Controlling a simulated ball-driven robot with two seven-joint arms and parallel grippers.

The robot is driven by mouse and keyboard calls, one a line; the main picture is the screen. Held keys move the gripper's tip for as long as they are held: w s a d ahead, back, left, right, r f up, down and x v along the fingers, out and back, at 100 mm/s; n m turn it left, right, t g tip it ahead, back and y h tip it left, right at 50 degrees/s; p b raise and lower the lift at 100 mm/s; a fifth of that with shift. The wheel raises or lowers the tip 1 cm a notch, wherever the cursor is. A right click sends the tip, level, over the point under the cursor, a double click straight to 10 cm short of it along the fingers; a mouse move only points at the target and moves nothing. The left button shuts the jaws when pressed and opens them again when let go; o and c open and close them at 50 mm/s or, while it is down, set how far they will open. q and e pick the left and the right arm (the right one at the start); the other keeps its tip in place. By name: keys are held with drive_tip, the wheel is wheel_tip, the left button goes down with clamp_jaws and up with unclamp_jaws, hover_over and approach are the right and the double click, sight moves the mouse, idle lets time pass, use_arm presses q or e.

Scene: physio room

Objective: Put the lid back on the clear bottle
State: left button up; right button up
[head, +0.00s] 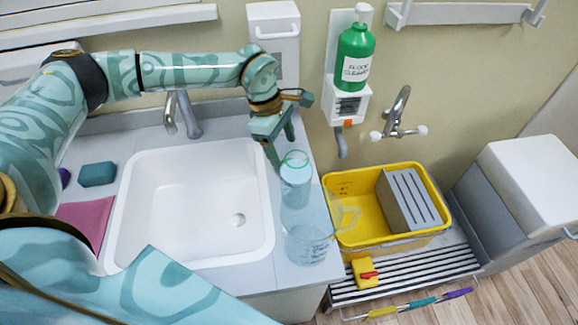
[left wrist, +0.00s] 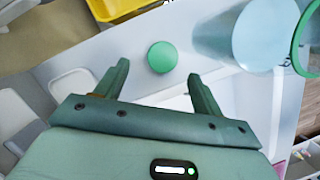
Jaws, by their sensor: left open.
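The clear bottle (head: 296,188) stands upright on the counter right of the sink, with a green ring at its open top. In the left wrist view the bottle (left wrist: 235,35) is at the upper right, its green rim cut by the picture's edge. A round green lid (left wrist: 162,56) lies on the light counter, seen beyond and between my left fingertips, apart from them. I cannot make the lid out in the head view. My left gripper (head: 280,148) is open and empty, pointing down just behind and left of the bottle. My right gripper is not in view.
A clear jug (head: 307,245) with a handle stands in front of the bottle. The white sink (head: 140,215) lies to the left. A yellow bucket (head: 355,215) is at the right. A green soap bottle (head: 354,55) hangs on the wall above, right of my gripper.

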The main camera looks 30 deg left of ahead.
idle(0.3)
use_arm(q)
drive_tip(key=b+x, duration=0.1)
drive_tip(key=x, duration=0.4)
drive_tip(key=shift+s+d+f, duration=0.1)
drive_tip(key=shift+s+f, duration=0.05)
drive_tip(key=shift+s, duration=0.05)
drive_tip(key=c, duration=1)
